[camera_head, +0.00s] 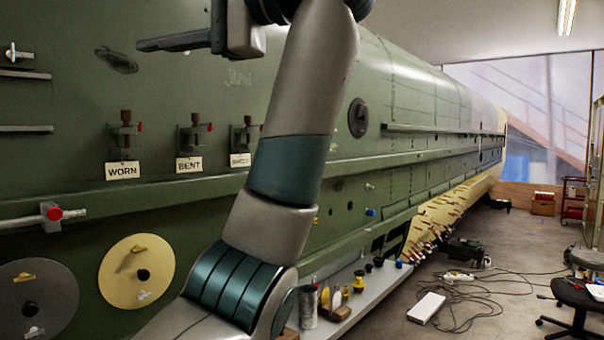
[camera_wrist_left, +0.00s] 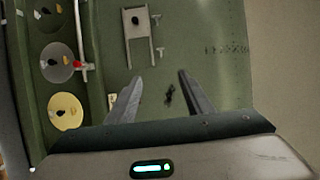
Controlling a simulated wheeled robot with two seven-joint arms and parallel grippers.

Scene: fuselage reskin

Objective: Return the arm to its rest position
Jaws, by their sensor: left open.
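My left arm (camera_head: 292,170) rises across the middle of the head view, bent upward in front of the green fuselage (camera_head: 420,100). My left gripper (camera_head: 145,44) is at the top of the head view, pointing left, high above the tag signs. In the left wrist view, its two fingers (camera_wrist_left: 160,77) are spread wide with nothing between them. The green skin with a small dark mark (camera_wrist_left: 169,95) lies beyond them. My right gripper is not in view.
Clamps with tags reading WORN (camera_head: 123,170) and BENT (camera_head: 189,164) hang on the fuselage. A yellow disc (camera_head: 137,271) and a dark disc (camera_head: 36,300) are at lower left. A shelf (camera_head: 385,278) holds small items. Cables (camera_head: 490,300) and a stool (camera_head: 578,300) occupy the floor at right.

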